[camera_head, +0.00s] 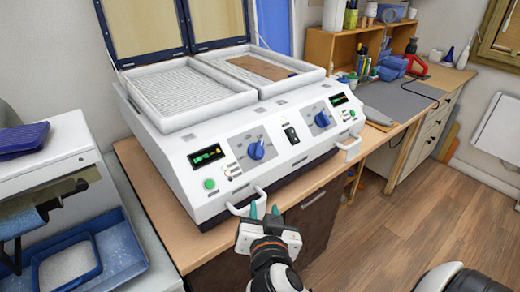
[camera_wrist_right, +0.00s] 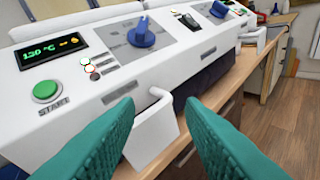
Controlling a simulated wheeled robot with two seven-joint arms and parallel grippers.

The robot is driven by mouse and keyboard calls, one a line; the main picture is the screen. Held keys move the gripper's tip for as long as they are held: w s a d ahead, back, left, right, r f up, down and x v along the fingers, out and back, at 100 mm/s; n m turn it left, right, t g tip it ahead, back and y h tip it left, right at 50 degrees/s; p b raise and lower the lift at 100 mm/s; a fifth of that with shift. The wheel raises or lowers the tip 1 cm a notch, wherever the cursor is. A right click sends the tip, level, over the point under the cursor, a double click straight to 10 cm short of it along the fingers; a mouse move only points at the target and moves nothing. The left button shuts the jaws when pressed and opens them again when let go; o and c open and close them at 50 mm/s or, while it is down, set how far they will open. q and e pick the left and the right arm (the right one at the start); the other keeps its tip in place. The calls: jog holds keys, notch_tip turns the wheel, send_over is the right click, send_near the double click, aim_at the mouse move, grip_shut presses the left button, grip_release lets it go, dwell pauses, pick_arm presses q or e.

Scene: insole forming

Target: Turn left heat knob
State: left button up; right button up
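The left heat knob (camera_head: 256,150) is a blue knob on the sloped white front panel of the forming machine (camera_head: 228,196). It also shows in the right wrist view (camera_wrist_right: 141,35), above and ahead of my fingers, with its pointer ridge near upright. My right gripper (camera_head: 264,211) is below and in front of the panel, near the left white handle (camera_wrist_right: 155,125). Its green fingers are apart with nothing between them, and it does not touch the knob. My left gripper is not in view.
A green start button (camera_head: 209,184) and a lit display (camera_wrist_right: 55,52) are left of the knob. A second blue knob (camera_head: 323,119) is to the right. Open floor (camera_head: 400,215) lies at the right.

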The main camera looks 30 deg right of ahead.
aim_at(260, 149)
notch_tip(260, 149, up, 6)
jog(key=w+m+t+h, duration=0.1)
jog(key=m+t+h, duration=0.1)
jog(key=m, duration=0.1)
jog(key=x, duration=0.5)
jog(key=b+x, duration=0.1)
jog(key=x, duration=0.4)
jog(key=shift+w+d+r, duration=0.15)
jog(key=shift+d+r, duration=0.05)
jog(key=shift+d, duration=0.1)
jog(key=shift+w+d+f, duration=0.2)
jog(key=shift+w+d, duration=0.1)
jog(key=shift+w, duration=0.3)
grip_shut()
